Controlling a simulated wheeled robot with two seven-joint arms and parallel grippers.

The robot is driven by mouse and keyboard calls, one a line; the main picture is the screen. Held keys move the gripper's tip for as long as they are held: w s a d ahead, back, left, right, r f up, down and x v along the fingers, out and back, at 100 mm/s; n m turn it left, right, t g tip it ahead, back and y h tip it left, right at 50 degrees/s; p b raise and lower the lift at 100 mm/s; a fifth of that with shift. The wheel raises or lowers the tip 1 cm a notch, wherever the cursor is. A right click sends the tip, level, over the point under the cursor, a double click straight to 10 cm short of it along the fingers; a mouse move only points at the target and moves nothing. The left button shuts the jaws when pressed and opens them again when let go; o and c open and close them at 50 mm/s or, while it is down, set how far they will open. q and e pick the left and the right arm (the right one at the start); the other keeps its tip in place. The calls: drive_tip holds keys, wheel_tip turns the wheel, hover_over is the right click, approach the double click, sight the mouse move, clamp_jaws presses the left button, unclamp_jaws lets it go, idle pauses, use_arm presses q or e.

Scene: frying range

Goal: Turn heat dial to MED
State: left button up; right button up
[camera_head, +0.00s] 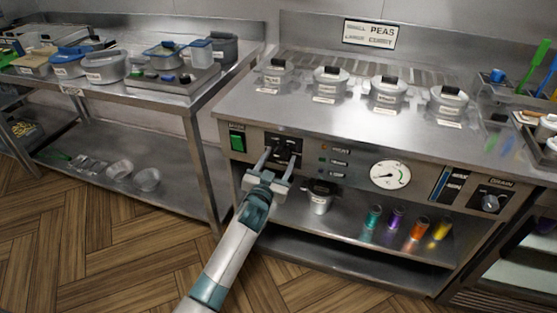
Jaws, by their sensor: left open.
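The heat dial's dark panel (284,142) is on the left part of the range's steel front, between a green switch and the heat labels. My left gripper (278,158) is in front of this panel with its two fingers open and pointing at it. The fingers partly hide the dial, so I cannot tell its setting or whether they touch it. A column of small labels with the word HEAT (340,150) stands right of the panel; the lower wording is too small to read surely. My right gripper is not in view.
The green switch (237,141) is left of the dial panel. A round white gauge (390,174) and a drain knob (490,203) are to the right. Several lidded pots stand on the range top. A small pot (320,202) and coloured shakers stand on the shelf below.

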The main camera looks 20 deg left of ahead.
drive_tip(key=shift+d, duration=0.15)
use_arm(q)
drive_tip(key=c, duration=1)
drive_tip(key=shift+c, duration=0.2)
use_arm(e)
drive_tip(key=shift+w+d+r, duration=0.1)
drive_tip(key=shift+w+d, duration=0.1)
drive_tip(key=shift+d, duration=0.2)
